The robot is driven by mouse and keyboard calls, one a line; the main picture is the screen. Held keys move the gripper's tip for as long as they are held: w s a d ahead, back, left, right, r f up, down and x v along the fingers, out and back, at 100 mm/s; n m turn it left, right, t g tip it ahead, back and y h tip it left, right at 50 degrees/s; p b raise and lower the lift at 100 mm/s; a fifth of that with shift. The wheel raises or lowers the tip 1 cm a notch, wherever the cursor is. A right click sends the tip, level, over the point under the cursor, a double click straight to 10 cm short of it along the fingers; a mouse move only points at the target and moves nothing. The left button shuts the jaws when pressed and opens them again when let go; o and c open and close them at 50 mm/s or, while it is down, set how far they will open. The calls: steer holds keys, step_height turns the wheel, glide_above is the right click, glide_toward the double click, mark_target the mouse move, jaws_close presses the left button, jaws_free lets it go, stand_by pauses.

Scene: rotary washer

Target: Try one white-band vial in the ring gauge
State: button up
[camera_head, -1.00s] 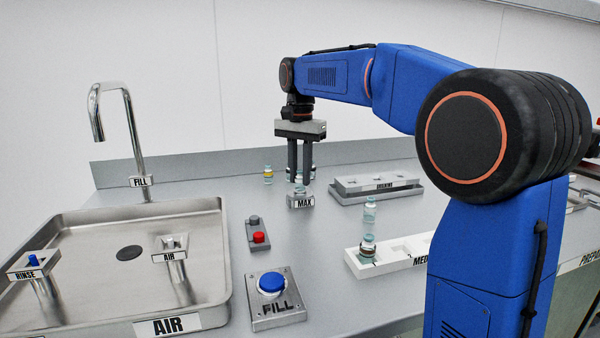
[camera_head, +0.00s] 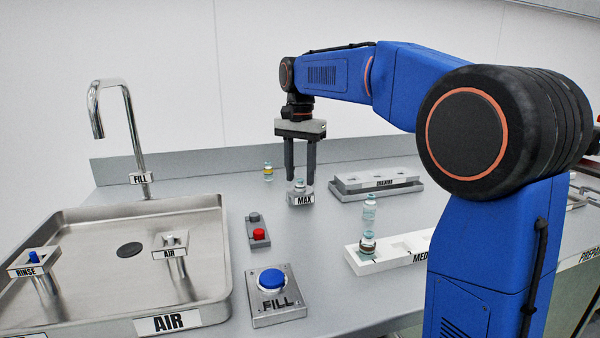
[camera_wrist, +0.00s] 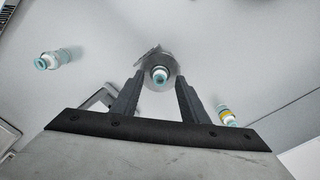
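The ring gauge labelled MAX (camera_head: 302,200) stands on the bench. A teal-capped vial (camera_head: 300,184) stands upright at its ring, and its cap (camera_wrist: 160,73) is centred in the ring in the wrist view. Its band is hidden, and I cannot tell how deep it sits. My gripper (camera_head: 300,180) points down over the gauge, open, with one finger on each side of the vial and gaps between. Another teal-capped vial (camera_head: 370,207) stands behind the white rack, and a vial (camera_head: 367,243) sits in that rack. A yellow-band vial (camera_head: 268,172) stands at the back left.
A sink (camera_head: 80,290) with rinse and air posts is at left. A small block with a red button (camera_head: 259,235) and a FILL block with a blue button (camera_head: 271,279) lie in front of the gauge. The white rack (camera_head: 400,260) and grey tray (camera_head: 377,190) are at right.

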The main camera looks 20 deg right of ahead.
mark_target(300, 179)
steer(key=shift+r, duration=0.1)
step_height(300, 179, up, 17)
stand_by(0.8)
steer(key=shift+r, duration=0.1)
stand_by(0.6)
